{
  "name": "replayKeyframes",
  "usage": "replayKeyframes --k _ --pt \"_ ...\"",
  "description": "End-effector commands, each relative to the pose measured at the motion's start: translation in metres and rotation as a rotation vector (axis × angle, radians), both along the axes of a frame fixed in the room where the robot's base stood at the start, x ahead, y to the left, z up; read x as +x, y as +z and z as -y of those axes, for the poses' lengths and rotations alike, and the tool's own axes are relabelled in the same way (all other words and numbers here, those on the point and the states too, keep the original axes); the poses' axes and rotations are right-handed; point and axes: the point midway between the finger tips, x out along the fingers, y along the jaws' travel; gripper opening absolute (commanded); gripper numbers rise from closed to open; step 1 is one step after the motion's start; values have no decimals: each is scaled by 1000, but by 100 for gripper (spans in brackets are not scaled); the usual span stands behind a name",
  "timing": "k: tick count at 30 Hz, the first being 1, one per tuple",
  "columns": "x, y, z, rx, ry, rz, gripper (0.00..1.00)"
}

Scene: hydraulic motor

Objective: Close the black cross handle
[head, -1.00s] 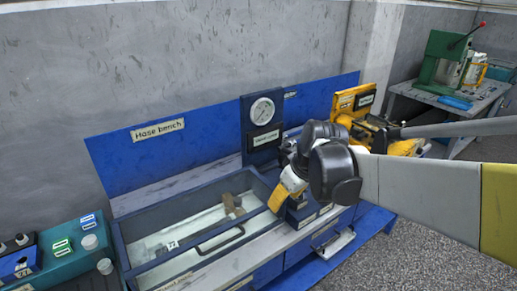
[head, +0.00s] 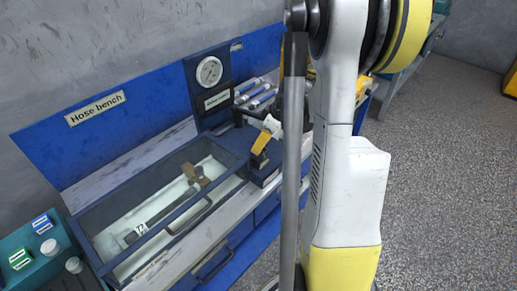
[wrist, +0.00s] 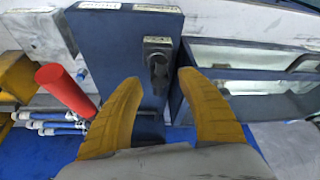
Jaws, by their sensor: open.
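A black handle (wrist: 158,62) is mounted on a dark blue block (wrist: 125,40) in the wrist view. Its cross shape is not clear from this angle. My gripper (wrist: 161,82) is open, with one curved yellow finger on each side of the handle's lower end. I see no clear contact, and the fingers look empty. In the head view my gripper (head: 264,138) shows as a small yellow part above the blue block at the right end of the bench. The handle is hard to make out there, and my arm covers part of that area.
A glass-topped case (head: 112,208) with a front handle lies left of the block. A gauge panel (head: 210,88) stands behind. In the wrist view, a red cylinder (wrist: 66,90) and hoses with blue fittings (wrist: 45,123) lie left of my gripper. Open floor (head: 445,170) is at the right.

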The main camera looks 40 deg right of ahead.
Motion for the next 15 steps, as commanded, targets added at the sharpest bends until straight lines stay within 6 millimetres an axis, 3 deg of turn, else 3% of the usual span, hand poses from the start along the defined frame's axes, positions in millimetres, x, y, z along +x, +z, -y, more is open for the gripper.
replayKeyframes --k 6,14,15 --pt "7 -18 -2 -1 1 0 46" --pt "8 -19 -3 -1 0 0 46" --pt "8 -18 -3 -1 0 0 42"
